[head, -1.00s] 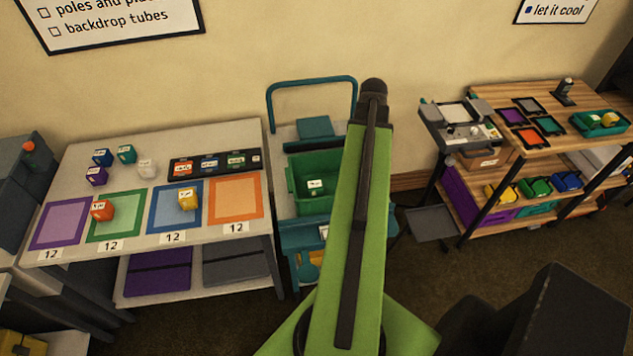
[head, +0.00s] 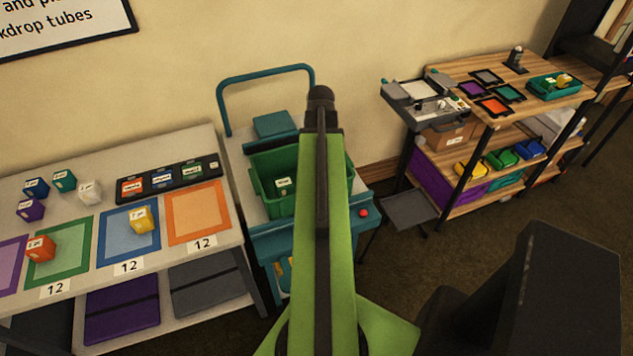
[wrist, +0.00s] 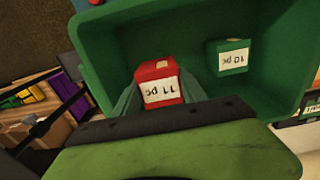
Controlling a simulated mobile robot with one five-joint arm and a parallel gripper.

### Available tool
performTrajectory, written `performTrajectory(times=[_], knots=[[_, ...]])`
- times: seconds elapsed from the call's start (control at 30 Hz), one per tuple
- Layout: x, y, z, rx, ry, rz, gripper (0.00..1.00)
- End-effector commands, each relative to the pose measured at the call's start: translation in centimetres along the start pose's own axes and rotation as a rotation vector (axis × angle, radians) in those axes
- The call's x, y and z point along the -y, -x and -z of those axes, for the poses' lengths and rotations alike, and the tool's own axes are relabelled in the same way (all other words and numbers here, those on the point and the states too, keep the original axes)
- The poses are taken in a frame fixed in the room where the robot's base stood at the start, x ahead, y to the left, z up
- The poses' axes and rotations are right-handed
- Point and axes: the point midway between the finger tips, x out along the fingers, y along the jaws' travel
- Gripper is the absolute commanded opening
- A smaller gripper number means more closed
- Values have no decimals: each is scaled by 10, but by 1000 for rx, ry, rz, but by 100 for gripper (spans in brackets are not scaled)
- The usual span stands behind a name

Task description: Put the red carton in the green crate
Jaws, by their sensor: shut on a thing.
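The red carton (wrist: 160,86) has a white label reading "11 pc" and shows in the wrist view. My gripper (wrist: 158,92) is shut on it, with a finger on each side. The carton is over the green crate (wrist: 100,84), near its left wall in that view; I cannot tell its exact height. In the head view the green crate (head: 290,205) stands on a teal trolley, partly behind my arm. My gripper and the red carton are hidden there.
A green carton (wrist: 228,57) labelled "10 pc" lies in the crate. A table (head: 185,260) at left holds an orange carton (head: 40,248), a yellow carton (head: 142,220) and others. A wooden shelf (head: 440,72) stands at right. The trolley's handle (head: 265,70) rises behind the crate.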

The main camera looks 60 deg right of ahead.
Motion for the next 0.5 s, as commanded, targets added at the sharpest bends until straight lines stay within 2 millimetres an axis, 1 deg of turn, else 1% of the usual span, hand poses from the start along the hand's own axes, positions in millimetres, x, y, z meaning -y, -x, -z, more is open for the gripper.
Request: performTrajectory(times=[0.03,0.23,0.27,0.4,0.5], knots=[[1,-19,0,0,1,0,4],[3,-21,0,0,4,0,4],[3,-25,0,0,4,0,4],[3,-50,0,0,5,0,4],[3,-59,0,-1,5,-1,4]])
